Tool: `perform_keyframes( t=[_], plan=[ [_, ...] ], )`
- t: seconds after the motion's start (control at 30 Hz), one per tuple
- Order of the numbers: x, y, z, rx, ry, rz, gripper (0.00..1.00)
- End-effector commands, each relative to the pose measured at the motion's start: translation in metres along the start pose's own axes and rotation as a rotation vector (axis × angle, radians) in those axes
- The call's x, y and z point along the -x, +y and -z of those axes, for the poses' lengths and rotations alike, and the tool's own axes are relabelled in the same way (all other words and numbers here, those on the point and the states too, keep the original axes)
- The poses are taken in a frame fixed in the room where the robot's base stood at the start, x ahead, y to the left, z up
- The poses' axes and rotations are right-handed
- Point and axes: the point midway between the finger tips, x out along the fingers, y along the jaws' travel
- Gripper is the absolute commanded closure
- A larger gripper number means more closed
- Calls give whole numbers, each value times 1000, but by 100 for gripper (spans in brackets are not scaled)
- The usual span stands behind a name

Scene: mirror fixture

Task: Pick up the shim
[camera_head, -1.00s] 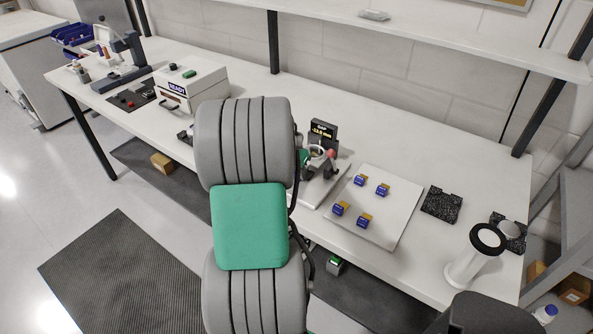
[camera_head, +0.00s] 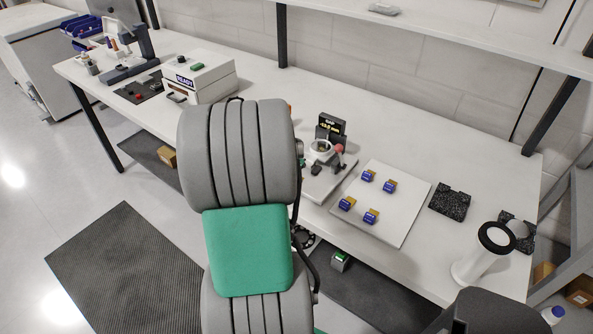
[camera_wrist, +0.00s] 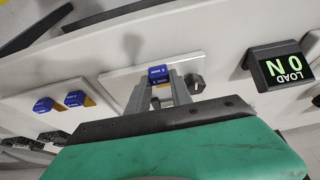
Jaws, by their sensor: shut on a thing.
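In the wrist view, my gripper (camera_wrist: 158,92) has its two fingers on either side of a blue shim (camera_wrist: 158,73) with small white lettering and a yellow part below it. Two more blue-and-yellow shims (camera_wrist: 76,98) lie to the left in that view. In the head view, several blue-and-yellow shims (camera_head: 372,216) sit on a pale flat tray (camera_head: 402,230). My arm's grey and green links hide the gripper in the head view.
The fixture (camera_head: 322,181) with a small display (camera_head: 331,127) stands left of the tray. A black speckled block (camera_head: 450,202) and a white cylinder with a black ring (camera_head: 482,255) stand to the right. A white box (camera_head: 200,77) is farther left. The back of the bench is mostly clear.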

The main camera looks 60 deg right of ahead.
Motion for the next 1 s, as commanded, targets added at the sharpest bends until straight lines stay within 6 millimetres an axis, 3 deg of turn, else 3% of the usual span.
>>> perform_keyframes(
  t=[0.4, 0.83, 0.87, 1.0],
  plan=[
    [16, 7, -40, -9, 0, -4, 100],
    [19, 10, -46, -14, 0, -6, 100],
    [19, 10, -46, -14, 0, -6, 72],
    [19, 9, -45, -14, 0, -6, 61]
  ],
)
